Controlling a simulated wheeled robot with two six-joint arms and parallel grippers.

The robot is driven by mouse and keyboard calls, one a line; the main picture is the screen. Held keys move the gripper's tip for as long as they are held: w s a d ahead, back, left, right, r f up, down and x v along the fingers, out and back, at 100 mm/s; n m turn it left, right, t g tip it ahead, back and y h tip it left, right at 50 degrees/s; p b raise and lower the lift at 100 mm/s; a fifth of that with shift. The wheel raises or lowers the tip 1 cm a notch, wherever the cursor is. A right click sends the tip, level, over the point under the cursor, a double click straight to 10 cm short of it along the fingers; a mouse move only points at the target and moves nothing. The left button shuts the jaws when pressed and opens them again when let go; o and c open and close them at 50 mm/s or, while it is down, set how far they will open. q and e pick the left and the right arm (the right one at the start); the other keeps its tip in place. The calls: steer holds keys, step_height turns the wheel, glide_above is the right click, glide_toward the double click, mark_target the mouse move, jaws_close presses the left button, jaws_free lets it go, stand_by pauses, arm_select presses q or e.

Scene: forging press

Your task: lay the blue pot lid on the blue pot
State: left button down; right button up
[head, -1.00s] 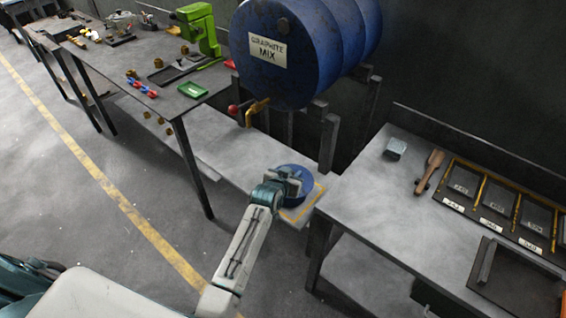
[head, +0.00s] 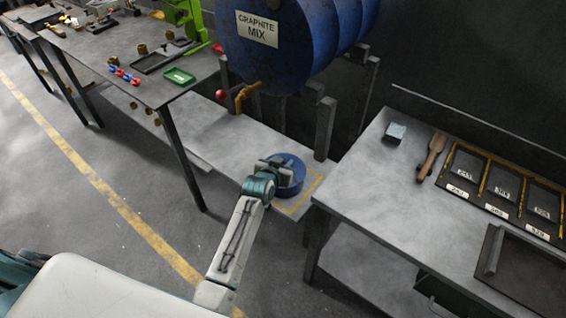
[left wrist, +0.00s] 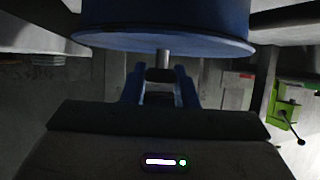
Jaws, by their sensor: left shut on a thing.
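My left gripper (head: 281,172) is shut on the knob of the blue pot lid (left wrist: 165,40), at the low grey bench in the head view. In the left wrist view the fingers (left wrist: 160,77) close around the short grey knob, and the lid's wide rim spans the top. The blue pot (head: 291,189) shows as a round blue side beside and below my gripper in the head view. In the wrist view its blue wall (left wrist: 165,12) lies right behind the lid rim. I see no clear gap between lid and pot, but cannot tell whether the lid is fully seated. My right gripper is not in view.
A yellow outlined square (head: 312,190) marks the low bench around the pot. A large blue drum (head: 290,50) with a brass tap (head: 243,97) stands behind. A grey table (head: 375,215) with compartments is at the right; another worktable (head: 140,90) is at the left.

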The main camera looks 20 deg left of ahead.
arm_select(q)
steer(key=c, duration=1.5)
jaws_free()
steer(key=o, duration=0.4)
steer(key=shift+w+f, duration=0.1)
steer(key=shift+f, duration=0.05)
steer(key=shift+c, duration=0.2)
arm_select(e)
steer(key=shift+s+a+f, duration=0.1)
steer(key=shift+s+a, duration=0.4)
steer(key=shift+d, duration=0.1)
arm_select(q)
steer(key=shift+s+r, duration=0.2)
steer(key=shift+r, duration=0.2)
steer(key=b+v, duration=0.1)
steer(key=v, duration=1)
steer(key=shift+s+b, duration=0.3)
steer(key=shift+b, duration=0.1)
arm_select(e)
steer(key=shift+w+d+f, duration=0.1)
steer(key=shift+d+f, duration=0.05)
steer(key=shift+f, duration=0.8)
arm_select(q)
steer(key=shift+a+r, duration=0.1)
steer(key=shift+a, duration=0.05)
